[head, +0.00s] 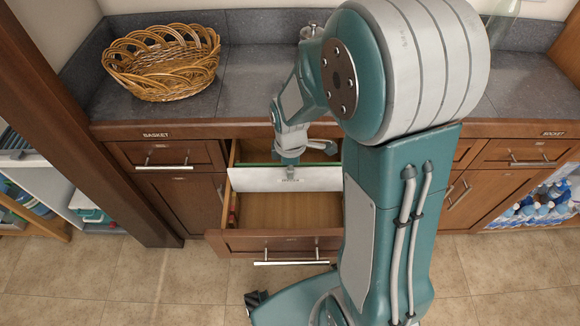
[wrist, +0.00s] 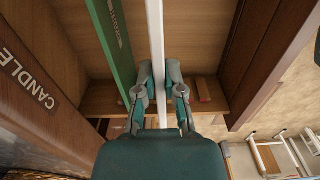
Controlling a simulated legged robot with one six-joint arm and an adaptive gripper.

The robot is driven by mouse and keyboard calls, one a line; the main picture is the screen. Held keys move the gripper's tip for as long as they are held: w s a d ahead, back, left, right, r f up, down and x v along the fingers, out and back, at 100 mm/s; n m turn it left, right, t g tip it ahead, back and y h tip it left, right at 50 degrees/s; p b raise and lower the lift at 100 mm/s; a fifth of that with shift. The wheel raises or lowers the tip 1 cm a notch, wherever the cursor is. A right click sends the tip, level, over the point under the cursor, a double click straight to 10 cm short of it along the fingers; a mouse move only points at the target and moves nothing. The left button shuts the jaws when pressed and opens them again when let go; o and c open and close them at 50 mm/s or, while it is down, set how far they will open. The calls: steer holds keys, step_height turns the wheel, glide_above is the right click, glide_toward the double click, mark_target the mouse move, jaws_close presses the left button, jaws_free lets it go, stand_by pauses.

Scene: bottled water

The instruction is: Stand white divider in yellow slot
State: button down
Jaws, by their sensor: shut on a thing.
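The white divider (head: 262,180) spans the open drawer (head: 285,241) from side to side in the head view. In the wrist view the white divider (wrist: 156,40) shows edge-on, between the two fingers. My gripper (head: 291,163) is shut on its upper edge; the fingers also show in the wrist view (wrist: 159,92). A green divider (wrist: 112,45) stands beside it, apart, towards the back of the drawer. I cannot make out a yellow slot. The divider's lower edge is hidden, so I cannot tell whether it is seated.
A small reddish block (wrist: 203,89) sits at the drawer's side wall. The drawer's front part has bare floor (head: 285,212). A wicker basket (head: 162,62) stands on the grey counter (head: 250,85). Bottled water (head: 540,208) stands in the lower right cabinet.

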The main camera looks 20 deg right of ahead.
mark_target(290, 191)
steer(key=shift+f, duration=3.75)
steer(key=c, duration=0.7)
jaws_free()
step_height(290, 191, up, 12)
steer(key=shift+f, duration=0.1)
steer(key=s+r+m+t, duration=0.2)
steer(key=s+r+m, duration=0.2)
steer(key=r, duration=0.1)
steer(key=s+r+m+t, duration=0.1)
steer(key=s+r+m, duration=0.4)
steer(key=r, duration=0.1)
steer(key=s+r+m+t, duration=0.2)
steer(key=s+r+m, duration=0.3)
steer(key=r, duration=0.1)
steer(key=shift+s+r+t, duration=0.1)
steer(key=shift+r+t, duration=0.05)
steer(key=shift+t, duration=0.15)
